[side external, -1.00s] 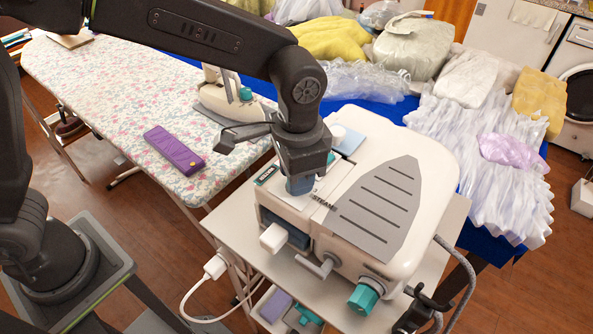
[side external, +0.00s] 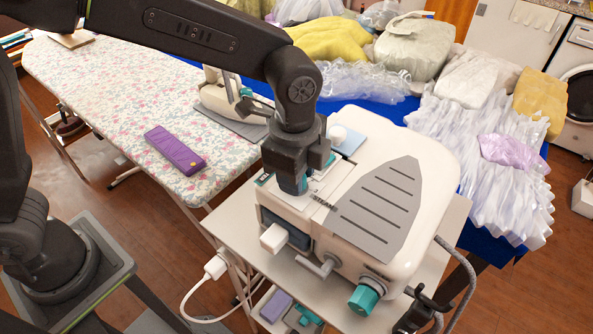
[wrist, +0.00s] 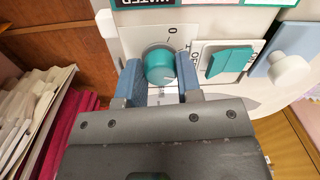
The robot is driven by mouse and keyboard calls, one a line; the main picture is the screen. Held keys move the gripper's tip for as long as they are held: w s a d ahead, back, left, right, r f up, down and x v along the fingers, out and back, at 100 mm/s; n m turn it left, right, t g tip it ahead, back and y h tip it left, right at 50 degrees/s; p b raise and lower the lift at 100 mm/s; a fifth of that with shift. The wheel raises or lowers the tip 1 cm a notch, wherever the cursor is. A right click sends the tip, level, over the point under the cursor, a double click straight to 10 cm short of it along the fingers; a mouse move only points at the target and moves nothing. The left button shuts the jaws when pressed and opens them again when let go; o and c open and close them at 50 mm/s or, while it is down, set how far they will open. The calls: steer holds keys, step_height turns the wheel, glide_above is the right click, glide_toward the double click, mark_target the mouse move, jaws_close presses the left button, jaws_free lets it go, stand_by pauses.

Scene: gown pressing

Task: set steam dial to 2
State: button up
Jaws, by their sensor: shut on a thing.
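The round teal steam dial (wrist: 159,66) sits on a white machine panel in the wrist view, with a printed 0 above it and a pale mark near its lower right edge. Other printed marks around it are partly hidden or too small to read. My gripper (wrist: 159,84) has its blue fingertips on either side of the dial and is shut on it. In the side external view my gripper (side external: 291,187) points down onto the top of the white steam machine (side external: 425,190), and it hides the dial there.
A teal rocker switch (wrist: 230,62) and a white knob (wrist: 290,70) are close to the right of the dial. Another teal knob (side external: 364,298) is on the machine's front. A floral ironing board (side external: 110,100) with a purple case (side external: 175,150) stands to the left.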

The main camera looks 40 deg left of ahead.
steer(key=shift+m, duration=0.6)
steer(key=o, duration=0.9)
steer(key=shift+o, duration=0.2)
step_height(320, 180, up, 14)
steer(key=shift+s, duration=0.3)
steer(key=shift+f, duration=0.1)
